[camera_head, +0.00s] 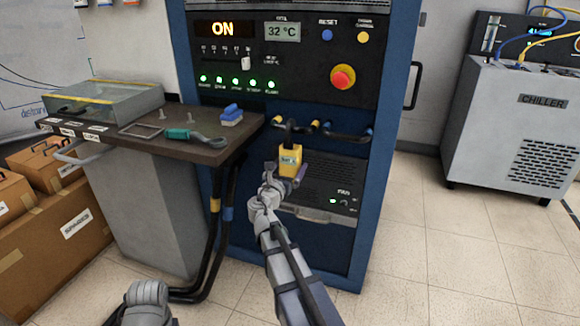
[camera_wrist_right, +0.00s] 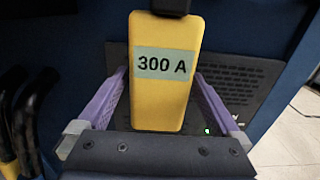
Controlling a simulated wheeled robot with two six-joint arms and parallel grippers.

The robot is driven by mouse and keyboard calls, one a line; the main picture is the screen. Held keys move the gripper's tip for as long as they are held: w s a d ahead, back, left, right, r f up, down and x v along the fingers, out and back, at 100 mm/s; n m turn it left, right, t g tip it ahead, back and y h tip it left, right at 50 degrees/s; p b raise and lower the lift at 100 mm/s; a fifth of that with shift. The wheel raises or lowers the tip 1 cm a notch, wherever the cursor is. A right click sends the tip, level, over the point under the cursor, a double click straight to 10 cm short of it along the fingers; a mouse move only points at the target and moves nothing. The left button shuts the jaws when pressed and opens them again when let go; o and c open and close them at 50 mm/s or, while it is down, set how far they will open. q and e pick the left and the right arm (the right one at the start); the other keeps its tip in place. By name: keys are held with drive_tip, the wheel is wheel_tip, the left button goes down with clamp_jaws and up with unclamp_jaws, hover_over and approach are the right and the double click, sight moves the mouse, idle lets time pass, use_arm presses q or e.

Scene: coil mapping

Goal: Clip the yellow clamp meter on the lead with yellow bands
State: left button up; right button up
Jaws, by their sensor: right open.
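The yellow clamp meter (camera_head: 290,162) hangs upright at the front of the blue cabinet, its black jaw up at a short dark lead with yellow bands (camera_head: 315,124). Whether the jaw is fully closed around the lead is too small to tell. In the right wrist view the meter (camera_wrist_right: 160,100) shows "300 A" on its label. My right gripper (camera_head: 284,173) is open, with its purple fingers on either side of the meter's body; small gaps show beside it in the wrist view (camera_wrist_right: 160,76).
Beside the yellow-banded lead, another lead with blue bands (camera_head: 328,129) runs right. A side shelf (camera_head: 215,152) holds a glass-topped case (camera_head: 105,103), a green-handled tool (camera_head: 180,134) and a blue block (camera_head: 231,114). Thick black cables (camera_head: 228,190) hang left. A red knob (camera_head: 342,77) sits above.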

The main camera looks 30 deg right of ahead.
drive_tip(key=v, duration=0.7)
drive_tip(key=shift+s, duration=0.1)
drive_tip(key=s+a+f+m+g+y+p, duration=0.2)
drive_tip(key=s+a+f+m+g+y, duration=0.25)
drive_tip(key=a+f+m, duration=0.3)
drive_tip(key=s+a+f+m+g+y+p, duration=0.2)
drive_tip(key=s+a+f+m+g+y, duration=0.1)
drive_tip(key=s+a+f+m, duration=0.45)
drive_tip(key=s+a+m+g+y+p, duration=0.1)
drive_tip(key=s+a+m+g+y, duration=0.15)
drive_tip(key=s+a+m, duration=0.4)
drive_tip(key=s+a+m+g+y+p, duration=0.1)
drive_tip(key=s+a+g+y, duration=0.2)
drive_tip(key=a, duration=0.7)
wheel_tip(320, 180, up, 36)
drive_tip(key=t+p, duration=0.1)
drive_tip(key=p, duration=3.6)
drive_tip(key=shift+s, duration=0.35)
